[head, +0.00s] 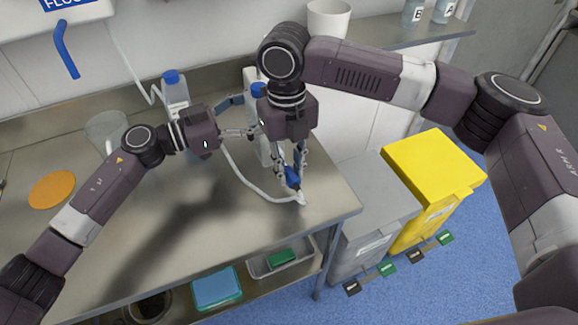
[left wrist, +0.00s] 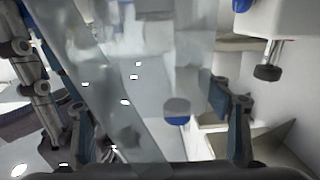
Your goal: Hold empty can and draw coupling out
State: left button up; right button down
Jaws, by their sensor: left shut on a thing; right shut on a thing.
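The can (head: 264,152) is a pale, translucent container standing on the steel bench, mostly hidden behind my right gripper. A blue cap (head: 257,89) shows at its top. My left gripper (head: 250,133) reaches in from the left and is shut on the can. In the left wrist view the translucent can wall (left wrist: 150,105) fills the space between the fingers. My right gripper (head: 291,178) points down near the bench's right front corner, shut on the blue coupling (head: 292,182). A pale hose (head: 250,184) runs from the coupling back to the left across the bench.
A bottle with a blue cap (head: 175,88) stands at the back of the bench (head: 230,240). A clear beaker (head: 105,130) and an orange disc (head: 52,190) are at left. Grey (head: 370,210) and yellow (head: 430,165) bins stand right of the bench edge.

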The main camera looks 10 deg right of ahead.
jog(key=shift+s+d, duration=0.3)
jog(key=shift+s, duration=0.4)
jog(key=shift+s+d, duration=0.2)
jog(key=shift+s, duration=0.4)
dwell(0.4)
pick_arm(q)
jog(key=o, duration=1.5)
pick_arm(e)
notch_tip(320, 180, up, 7)
jog(key=s, duration=0.2)
jog(key=shift+d+r, duration=0.2)
jog(key=shift+d, duration=0.15)
